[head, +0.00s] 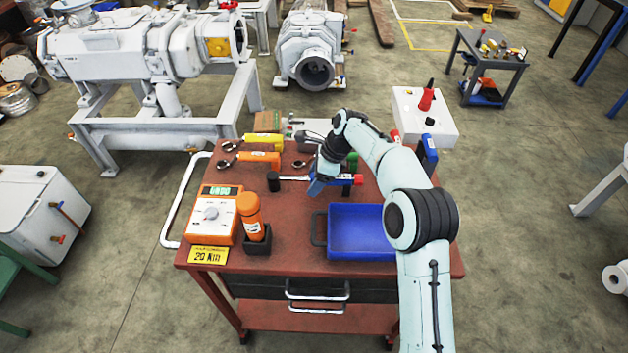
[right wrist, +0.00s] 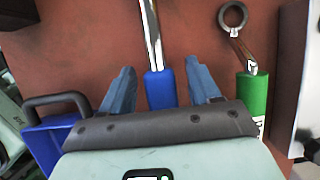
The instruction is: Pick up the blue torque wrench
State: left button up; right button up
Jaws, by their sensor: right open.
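The blue torque wrench (head: 342,180) lies flat on the red cart top, with a silver shaft pointing left and a red end at the right. My right gripper (head: 318,187) is over the wrench, near where the shaft meets the blue handle. In the right wrist view, the fingers of my right gripper (right wrist: 158,74) are open, one on each side of the torque wrench's blue handle (right wrist: 161,88). Gaps show between handle and fingers. The lower handle is hidden behind my gripper body. My left gripper is not in view.
A green-handled tool with a ring end (right wrist: 252,95) lies close on the right in the wrist view. A blue tray (head: 357,215) stands in front of the wrench. Orange (head: 258,159) and yellow (head: 263,140) tools lie behind. A digital tester (head: 212,214) and orange bottle (head: 249,215) stand left.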

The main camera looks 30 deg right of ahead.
jog(key=shift+w+a+f, duration=0.1)
jog(key=shift+f, duration=0.35)
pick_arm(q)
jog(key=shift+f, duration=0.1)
pick_arm(e)
grip_shut()
jog(key=shift+r, duration=0.1)
jog(key=shift+r, duration=0.55)
pick_arm(q)
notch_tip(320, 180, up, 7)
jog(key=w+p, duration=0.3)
jog(key=p, duration=0.3)
pick_arm(e)
notch_tip(320, 180, up, 19)
